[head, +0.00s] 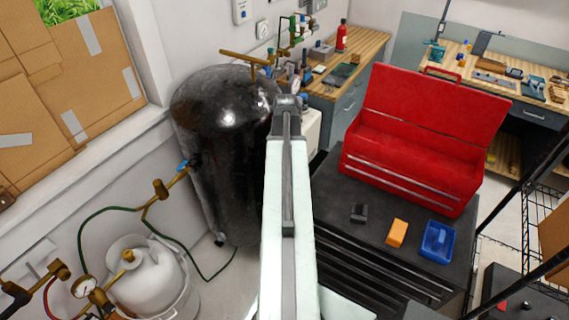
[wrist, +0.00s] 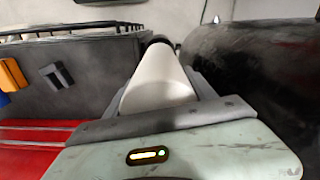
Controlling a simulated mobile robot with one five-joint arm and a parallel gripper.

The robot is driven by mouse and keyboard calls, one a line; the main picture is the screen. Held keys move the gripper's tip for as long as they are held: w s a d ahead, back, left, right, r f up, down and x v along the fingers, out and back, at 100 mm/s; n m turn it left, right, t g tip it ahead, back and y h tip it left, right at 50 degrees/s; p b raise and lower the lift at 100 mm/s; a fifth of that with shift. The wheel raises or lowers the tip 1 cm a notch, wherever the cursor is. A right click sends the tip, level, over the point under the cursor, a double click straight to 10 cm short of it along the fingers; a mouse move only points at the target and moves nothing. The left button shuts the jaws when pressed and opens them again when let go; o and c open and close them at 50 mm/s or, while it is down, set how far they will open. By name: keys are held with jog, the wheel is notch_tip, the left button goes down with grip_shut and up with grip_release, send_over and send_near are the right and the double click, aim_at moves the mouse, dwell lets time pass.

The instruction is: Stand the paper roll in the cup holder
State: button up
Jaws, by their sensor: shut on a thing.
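My gripper (wrist: 163,78) is shut on the white paper roll (wrist: 158,92) in the wrist view. The roll lies lengthwise between the two grey fingers and points away from the camera. A dark rounded thing (wrist: 158,42) shows just past its far end; I cannot tell whether they touch. In the head view my pale arm hides the roll and the fingers. No cup holder can be made out for certain. A small black item (head: 358,212) on the dark cabinet may be it, and it also shows in the wrist view (wrist: 55,76).
An orange block (head: 396,232) and a blue tray (head: 437,240) sit right of the black item on the dark cabinet (head: 345,240). An open red toolbox (head: 415,150) stands behind them. A large black tank (head: 220,150) is left of my arm.

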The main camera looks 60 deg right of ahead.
jog(key=shift+f+b, duration=5.6)
jog(key=shift+f, duration=0.35)
jog(key=o, duration=1.8)
notch_tip(320, 180, up, 8)
jog(key=p, duration=0.8)
jog(key=shift+w+f, duration=0.1)
